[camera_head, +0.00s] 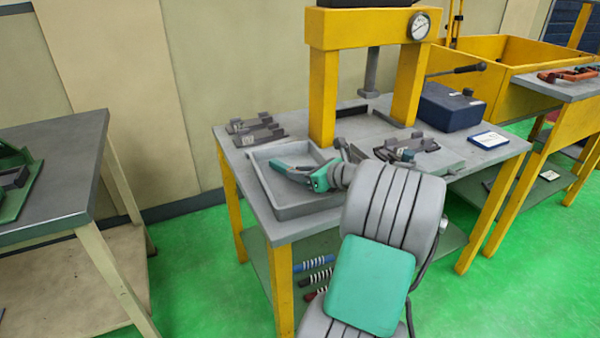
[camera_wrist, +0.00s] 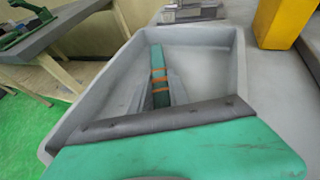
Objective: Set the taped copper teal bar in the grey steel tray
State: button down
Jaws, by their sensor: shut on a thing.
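The teal bar (camera_wrist: 158,72) with copper-coloured tape bands shows in the wrist view, pointing away from my gripper. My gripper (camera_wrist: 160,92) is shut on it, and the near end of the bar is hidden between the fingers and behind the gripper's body. The grey steel tray (camera_head: 262,191) stands at the left front of the workbench. In the head view my gripper (camera_head: 287,166) is over the tray's inside. In the wrist view the tray's rim (camera_wrist: 97,83) surrounds the bar. I cannot tell whether the bar touches the tray floor.
A yellow press (camera_head: 323,85) stands right behind the tray. Grey fixtures (camera_head: 256,130) lie behind the tray, and more metal parts (camera_head: 408,148) lie to its right. A dark blue box (camera_head: 450,107) is farther right. A separate table (camera_head: 60,180) is at left.

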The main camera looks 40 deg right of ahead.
jog(key=shift+f, duration=0.4)
jog(key=shift+s+a+f, duration=0.15)
jog(key=shift+s+f, duration=0.05)
jog(key=shift+f, duration=0.7)
jog(key=c, duration=1.2)
grip_release()
jog(key=shift+o, duration=0.2)
jog(key=v, duration=0.2)
jog(key=r+p+v, duration=0.1)
jog(key=v, duration=0.2)
jog(key=p+v, duration=0.1)
jog(key=v, duration=0.2)
jog(key=shift+w+r, duration=0.15)
jog(key=shift+w, duration=0.2)
jog(key=shift+r, duration=0.15)
